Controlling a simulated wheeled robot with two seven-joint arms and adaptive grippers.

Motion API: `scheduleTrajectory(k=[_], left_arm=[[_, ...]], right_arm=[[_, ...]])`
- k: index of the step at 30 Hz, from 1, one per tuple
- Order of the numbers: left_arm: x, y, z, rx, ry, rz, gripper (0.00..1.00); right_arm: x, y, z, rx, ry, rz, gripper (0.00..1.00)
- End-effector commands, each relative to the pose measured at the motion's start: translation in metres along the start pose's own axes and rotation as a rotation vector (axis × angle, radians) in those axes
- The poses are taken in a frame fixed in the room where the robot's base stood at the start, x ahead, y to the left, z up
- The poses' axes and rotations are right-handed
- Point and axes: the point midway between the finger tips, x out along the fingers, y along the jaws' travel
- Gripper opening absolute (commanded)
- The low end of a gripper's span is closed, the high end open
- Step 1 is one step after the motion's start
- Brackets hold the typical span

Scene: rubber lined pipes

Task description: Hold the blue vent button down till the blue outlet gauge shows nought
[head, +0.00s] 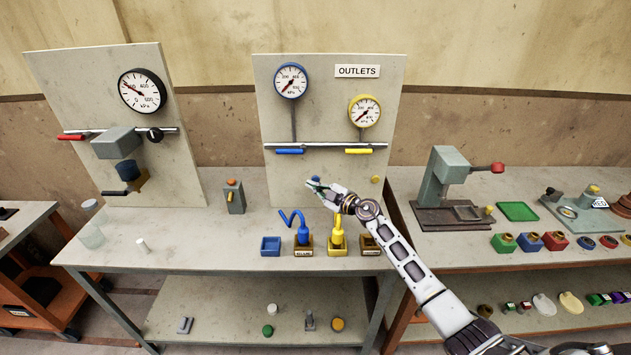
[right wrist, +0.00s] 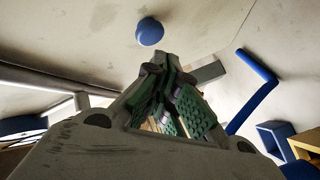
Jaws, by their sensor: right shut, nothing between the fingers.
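The blue vent button (right wrist: 149,32) stands out from the pale board in the right wrist view. In the head view only a bit of blue (head: 315,179) shows at my right fingertips. My right gripper (head: 314,187) is shut and empty, its fingertips (right wrist: 165,65) pointing at the board just below the button. A small gap shows between them in the wrist view; I see no clear contact. The blue outlet gauge (head: 291,81) is at the board's upper left. Its needle seems to point to the lower left; the exact reading is too small to tell. My left gripper is out of view.
A yellow gauge (head: 365,111) and yellow button (head: 375,179) share the outlets board (head: 330,120). Blue (head: 289,151) and yellow (head: 358,151) levers sit on the pipe. Below my arm stand a bent blue hose (head: 301,232), a yellow one (head: 338,230) and a blue box (head: 270,246).

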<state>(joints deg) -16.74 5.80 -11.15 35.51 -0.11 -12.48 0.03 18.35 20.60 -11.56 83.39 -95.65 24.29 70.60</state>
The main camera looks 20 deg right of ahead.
Motion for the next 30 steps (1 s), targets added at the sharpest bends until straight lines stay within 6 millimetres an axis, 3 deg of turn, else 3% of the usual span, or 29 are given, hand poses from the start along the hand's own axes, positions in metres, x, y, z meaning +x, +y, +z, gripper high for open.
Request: scheduleTrajectory(k=[21, 30], left_arm=[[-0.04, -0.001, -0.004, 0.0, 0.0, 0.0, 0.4], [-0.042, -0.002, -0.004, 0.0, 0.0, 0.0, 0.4]], right_arm=[[-0.03, -0.019, -0.023, 0.001, 0.0, 0.0, 0.0], [-0.033, -0.023, -0.024, 0.0, 0.0, 0.0, 0.0]])
